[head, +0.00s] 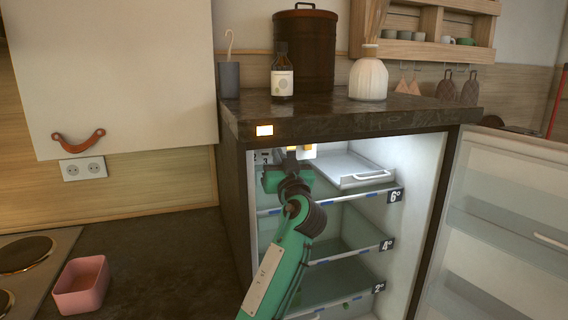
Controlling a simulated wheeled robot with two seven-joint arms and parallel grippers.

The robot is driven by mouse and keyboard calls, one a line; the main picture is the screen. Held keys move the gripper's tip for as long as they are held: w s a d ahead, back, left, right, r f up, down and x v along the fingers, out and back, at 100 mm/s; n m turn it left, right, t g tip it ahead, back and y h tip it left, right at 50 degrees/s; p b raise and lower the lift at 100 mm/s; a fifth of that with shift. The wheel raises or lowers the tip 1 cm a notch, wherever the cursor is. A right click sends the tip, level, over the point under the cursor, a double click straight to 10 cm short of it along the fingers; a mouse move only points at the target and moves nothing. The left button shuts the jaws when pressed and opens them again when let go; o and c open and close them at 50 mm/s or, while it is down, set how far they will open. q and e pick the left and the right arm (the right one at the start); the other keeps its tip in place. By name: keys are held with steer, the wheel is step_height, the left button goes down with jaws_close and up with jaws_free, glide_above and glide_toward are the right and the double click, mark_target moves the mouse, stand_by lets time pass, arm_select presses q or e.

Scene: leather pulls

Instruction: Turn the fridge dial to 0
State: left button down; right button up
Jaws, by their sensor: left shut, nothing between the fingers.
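The fridge (432,185) stands open under the dark counter, its lit inside showing. My left arm reaches in from below, and my left gripper (292,155) is shut and empty at the upper left of the fridge inside, close under the top. A small panel with dark marks (264,157) shows on the upper left inside wall, just left of the gripper. I cannot make out the dial or its setting; the gripper and wrist cover part of that area. My right gripper is not in view.
The open fridge door (510,220) is on the right. Shelves carry 6°, 4° and 2° labels (387,244). A white drawer (345,168) sits on the top shelf. A bottle (282,80), a brown canister (305,45) and a white vase (368,78) stand on the counter above.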

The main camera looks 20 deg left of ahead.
arm_select(q)
steer(key=shift+x, duration=1.25)
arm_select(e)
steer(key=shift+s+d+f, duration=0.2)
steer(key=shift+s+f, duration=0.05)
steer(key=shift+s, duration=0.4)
arm_select(q)
steer(key=shift+p, duration=0.4)
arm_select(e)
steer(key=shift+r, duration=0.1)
arm_select(q)
steer(key=shift+m+h, duration=0.4)
steer(key=shift+m, duration=0.5)
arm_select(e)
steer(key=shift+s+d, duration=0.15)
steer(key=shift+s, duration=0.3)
arm_select(q)
steer(key=shift+f+m+t+h+p, duration=0.1)
steer(key=shift+m+t+h+p, duration=0.2)
steer(key=shift+m+p, duration=0.25)
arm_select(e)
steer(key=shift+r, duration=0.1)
